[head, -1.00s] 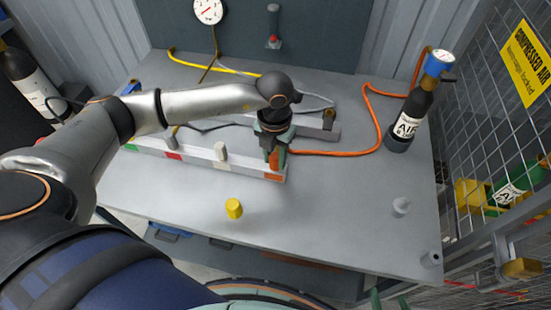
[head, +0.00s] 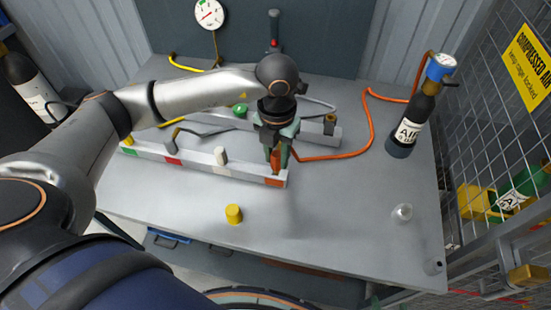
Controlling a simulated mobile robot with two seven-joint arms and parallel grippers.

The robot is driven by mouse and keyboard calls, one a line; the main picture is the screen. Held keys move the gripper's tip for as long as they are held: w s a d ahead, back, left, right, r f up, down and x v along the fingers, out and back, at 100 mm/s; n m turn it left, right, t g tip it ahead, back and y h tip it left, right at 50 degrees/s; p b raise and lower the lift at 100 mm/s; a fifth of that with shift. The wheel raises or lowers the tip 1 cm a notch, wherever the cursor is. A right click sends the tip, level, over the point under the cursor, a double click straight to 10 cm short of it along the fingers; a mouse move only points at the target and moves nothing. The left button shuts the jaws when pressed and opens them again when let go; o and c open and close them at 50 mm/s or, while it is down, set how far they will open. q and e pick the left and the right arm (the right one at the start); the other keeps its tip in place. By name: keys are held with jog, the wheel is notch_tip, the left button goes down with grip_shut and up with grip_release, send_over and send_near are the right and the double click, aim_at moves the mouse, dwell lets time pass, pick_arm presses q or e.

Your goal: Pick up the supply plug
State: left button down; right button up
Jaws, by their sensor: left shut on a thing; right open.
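The orange supply plug (head: 276,158) is at the end of the orange hose (head: 371,110), which runs to the air cylinder (head: 408,132). My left gripper (head: 279,153) points down and is shut on the plug. The plug is upright over the orange-marked right end of the front rail (head: 198,164). The fingers hide part of it, and I cannot tell whether its lower end touches the rail. My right gripper is not in view.
A yellow cap (head: 234,214) stands on the grey bench (head: 330,220) in front of the rail. A small pale knob (head: 403,212) is at the right. A second rail (head: 322,135) lies behind. The wire cage (head: 500,130) bounds the right side.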

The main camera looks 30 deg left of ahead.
pick_arm(q)
jog(key=s+d+r+b, duration=0.1)
jog(key=s+d+r, duration=0.6)
jog(key=s, duration=0.2)
jog(key=shift+s+d+r, duration=0.2)
jog(key=shift+s+r, duration=0.1)
jog(key=shift+r, duration=0.1)
